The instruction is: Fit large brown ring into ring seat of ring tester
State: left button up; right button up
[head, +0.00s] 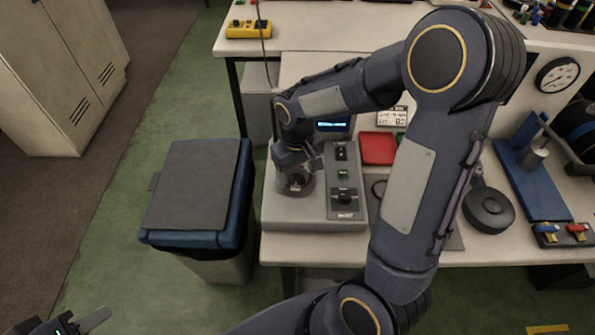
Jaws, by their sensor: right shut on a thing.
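The ring tester (278,213) is a light grey box with a dark control panel and a small blue display at the near left end of the bench. My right gripper (296,181) points down over the round seat on its left part, very low over it. It is shut on the large brown ring, which is mostly hidden by the gripper; I cannot tell whether the ring touches the seat. My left gripper (68,326) is at the bottom left corner, far from the tester and cut off by the frame; its jaws cannot be read.
A blue bin with a grey lid (195,185) stands left of the bench. A red tray (378,148), a round black object (489,211) and a blue stand (530,170) are on the bench. My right arm crosses the middle and hides part of the bench top.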

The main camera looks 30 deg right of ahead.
jog(key=shift+f, duration=0.25)
jog(key=shift+f+b, duration=0.3)
jog(key=o, duration=0.9)
jog(key=shift+o, duration=0.2)
jog(key=shift+r+p, duration=0.45)
jog(key=shift+r, duration=0.25)
notch_tip(320, 180, up, 11)
jog(key=s+a+t+y, duration=0.2)
jog(key=s, duration=0.6)
jog(key=s+a+m+t+y, duration=0.1)
jog(key=s+a+t, duration=0.1)
jog(key=s, duration=0.6)
jog(key=shift+s+a+r+t+y, duration=0.15)
jog(key=shift+s+r+t+y, duration=0.25)
jog(key=shift+t, duration=0.4)
